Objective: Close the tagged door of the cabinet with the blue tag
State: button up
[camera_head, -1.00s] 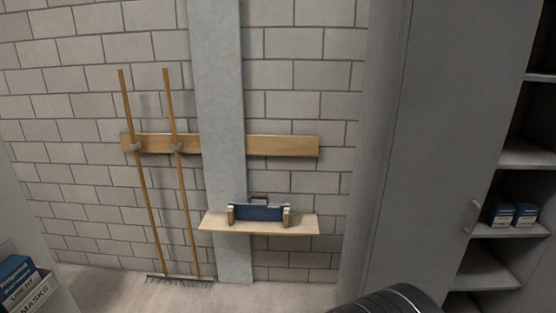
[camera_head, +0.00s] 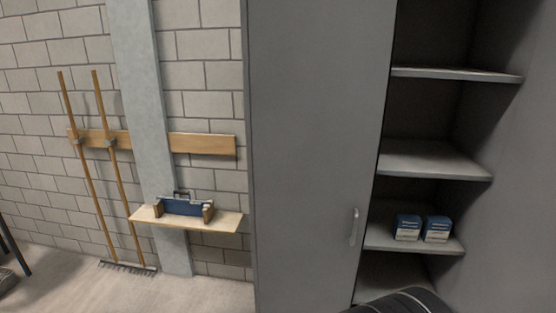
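A tall grey cabinet stands at the right, with its grey door (camera_head: 312,150) beside an open shelf bay. The door carries a vertical handle (camera_head: 354,227) near its right edge, low down. Whether this door stands open or shut in its frame I cannot tell. No blue tag shows on the visible part of the cabinet. My gripper's fingers are not in view.
Two small blue-and-white boxes (camera_head: 407,228) (camera_head: 437,229) sit on a cabinet shelf (camera_head: 385,240). Left of the cabinet, a wooden wall shelf (camera_head: 226,222) holds a blue case (camera_head: 187,207). Two rakes (camera_head: 84,160) lean on the brick wall. The floor (camera_head: 200,292) before them is clear.

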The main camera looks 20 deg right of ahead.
aim_at(509, 263)
jog(key=k+l, duration=0.1)
jog(key=l, duration=0.4)
jog(key=k+l, duration=0.15)
jog(key=l, duration=0.35)
jog(key=k+l, duration=0.1)
jog(key=l, duration=0.45)
jog(key=k+l, duration=0.1)
jog(key=l, duration=0.4)
jog(key=k+l, duration=0.15)
jog(key=l, duration=0.35)
jog(key=k+l+u, duration=0.1)
jog(key=l, duration=0.45)
jog(key=k+l, duration=0.15)
jog(key=l, duration=0.35)
jog(key=k+l, duration=0.1)
jog(key=l, duration=0.4)
jog(key=i+l+z, duration=0.25)
jog(key=i+l, duration=0.05)
jog(key=l, duration=0.1)
